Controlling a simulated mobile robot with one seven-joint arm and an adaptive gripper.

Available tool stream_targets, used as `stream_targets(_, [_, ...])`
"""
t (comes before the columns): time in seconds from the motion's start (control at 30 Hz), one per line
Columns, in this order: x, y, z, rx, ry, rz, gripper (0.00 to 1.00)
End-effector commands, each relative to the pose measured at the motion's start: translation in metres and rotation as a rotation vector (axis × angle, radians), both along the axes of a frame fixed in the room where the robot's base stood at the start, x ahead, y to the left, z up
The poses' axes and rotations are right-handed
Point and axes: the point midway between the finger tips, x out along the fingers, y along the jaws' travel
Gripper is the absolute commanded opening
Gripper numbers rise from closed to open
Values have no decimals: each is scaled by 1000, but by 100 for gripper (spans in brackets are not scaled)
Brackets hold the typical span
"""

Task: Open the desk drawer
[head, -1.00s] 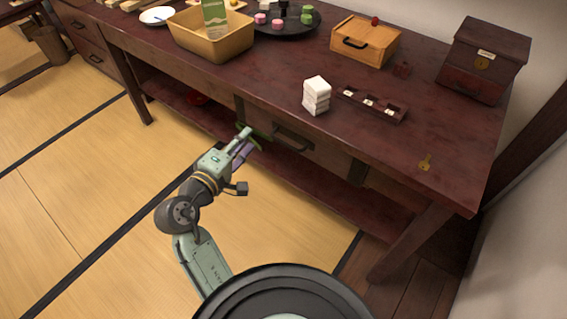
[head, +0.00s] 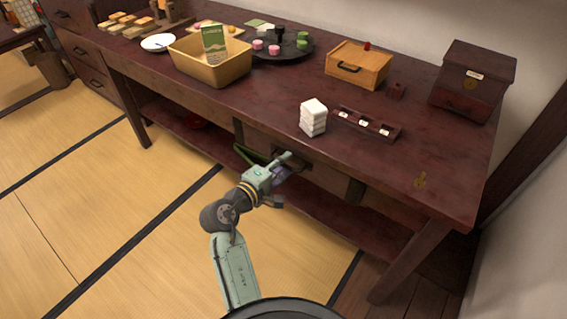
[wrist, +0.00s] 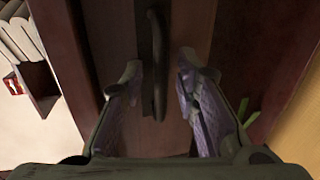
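The desk drawer (head: 325,178) is under the dark red desk top and looks shut; my arm hides part of its front. Its dark bar handle (wrist: 155,62) shows upright in the wrist view, in front of the brown drawer front (wrist: 110,40). My gripper (head: 287,165) is at the drawer front in the head view. In the wrist view my gripper (wrist: 160,85) is open, with one finger on each side of the lower part of the handle. I see gaps between the fingers and the handle; contact does not show.
On the desk (head: 400,170) near its front edge stand a stack of white blocks (head: 313,117) and a dark compartment tray (head: 367,125). A lower shelf (head: 385,215) runs under the drawer. A green item (head: 252,156) is beside my gripper. Tatami floor is free in front.

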Motion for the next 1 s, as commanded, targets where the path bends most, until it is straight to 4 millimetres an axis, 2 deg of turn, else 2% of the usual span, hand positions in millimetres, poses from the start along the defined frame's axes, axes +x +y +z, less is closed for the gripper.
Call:
stream_targets(0.3, [2, -1, -1, 0, 0, 1, 28])
stream_targets(0.73, [2, -1, -1, 1, 1, 1, 0])
stream_targets(1.0, [2, -1, -1, 0, 0, 1, 0])
